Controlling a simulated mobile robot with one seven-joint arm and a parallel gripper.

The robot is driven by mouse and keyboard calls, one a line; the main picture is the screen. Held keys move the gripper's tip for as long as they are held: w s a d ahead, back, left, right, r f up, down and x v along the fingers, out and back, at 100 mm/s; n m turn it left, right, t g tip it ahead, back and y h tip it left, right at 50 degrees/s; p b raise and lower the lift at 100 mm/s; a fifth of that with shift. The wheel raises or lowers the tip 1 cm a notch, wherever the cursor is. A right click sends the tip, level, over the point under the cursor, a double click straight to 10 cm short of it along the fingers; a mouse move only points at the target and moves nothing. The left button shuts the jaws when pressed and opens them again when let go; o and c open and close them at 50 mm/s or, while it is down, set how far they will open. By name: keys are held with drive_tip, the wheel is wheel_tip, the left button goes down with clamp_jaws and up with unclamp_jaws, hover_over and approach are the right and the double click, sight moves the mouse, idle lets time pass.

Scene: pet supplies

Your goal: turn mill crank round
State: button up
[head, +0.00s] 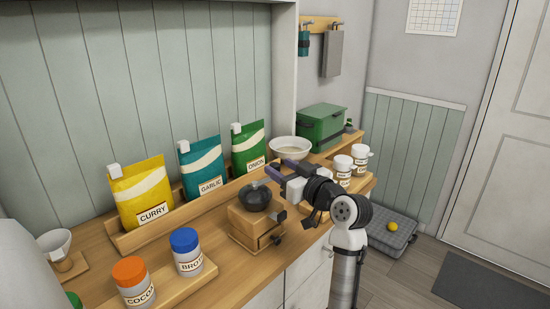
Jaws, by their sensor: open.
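The mill (250,222) is a wooden box with a dark rounded top (254,196), standing on the counter in the middle of the head view. A small grey piece beside the dark top may be part of the crank, but I cannot tell clearly. A dark knob sits low on the mill's right side. My gripper (277,168) is open and empty, just above and behind the mill's top in the picture. Its fingers point left and appear apart from the mill.
Curry (141,193), garlic (200,168) and onion (248,149) bags stand in a wooden rack behind the mill. Cocoa (134,282) and broth (187,252) jars stand front left. A white bowl (289,149), white-lidded jars (342,170) and a green box (321,127) are around my arm.

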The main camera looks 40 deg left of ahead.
sight(278, 166)
drive_tip(key=shift+p+x, duration=0.4)
drive_tip(key=shift+x, duration=1.4)
clamp_jaws()
